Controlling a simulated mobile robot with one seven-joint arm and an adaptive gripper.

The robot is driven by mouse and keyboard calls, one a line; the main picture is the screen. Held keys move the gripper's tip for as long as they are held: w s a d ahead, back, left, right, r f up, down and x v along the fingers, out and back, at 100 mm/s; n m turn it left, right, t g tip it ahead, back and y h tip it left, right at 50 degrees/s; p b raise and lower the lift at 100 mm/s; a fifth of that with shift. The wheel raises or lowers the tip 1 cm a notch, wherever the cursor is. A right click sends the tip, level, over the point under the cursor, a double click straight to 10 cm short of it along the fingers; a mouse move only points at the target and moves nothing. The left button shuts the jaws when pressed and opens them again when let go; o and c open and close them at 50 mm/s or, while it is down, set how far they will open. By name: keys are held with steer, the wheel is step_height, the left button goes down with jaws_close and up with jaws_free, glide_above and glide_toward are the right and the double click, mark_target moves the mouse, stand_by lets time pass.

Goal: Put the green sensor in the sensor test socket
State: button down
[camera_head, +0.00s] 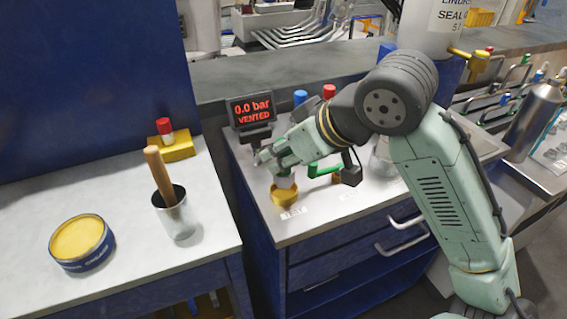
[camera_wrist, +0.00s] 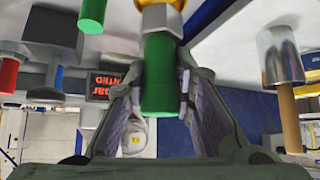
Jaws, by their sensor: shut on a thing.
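The green sensor (camera_wrist: 158,75) is between the two pads of my gripper (camera_wrist: 160,88) in the wrist view, which is upside down. My gripper is shut on its green body. Its silver hex end (camera_wrist: 160,16) points down and meets the brass-yellow test socket (camera_wrist: 177,3). In the head view my gripper (camera_head: 282,168) is directly above the socket (camera_head: 284,197), on the middle bench. The sensor looks about upright there and is mostly hidden by my fingers. How deep its end sits in the socket cannot be told.
A display (camera_head: 252,108) reads "0.0 bar VENTED" behind the socket. A green handle (camera_head: 325,170) is close to its right. Blue (camera_head: 300,97) and red (camera_head: 329,91) caps stand behind. A metal cup with a wooden handle (camera_head: 177,212) and a yellow-topped tin (camera_head: 82,243) stand on the left bench.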

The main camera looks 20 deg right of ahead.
steer(key=shift+f, duration=1.65)
steer(key=shift+f, duration=0.1)
steer(key=shift+f, duration=0.15)
steer(key=c, duration=1.4)
jaws_free()
steer(key=shift+o, duration=0.2)
steer(key=shift+r+p, duration=0.35)
steer(key=b+v, duration=0.1)
steer(key=v, duration=1.1)
steer(key=shift+b, duration=0.4)
steer(key=shift+d, duration=0.1)
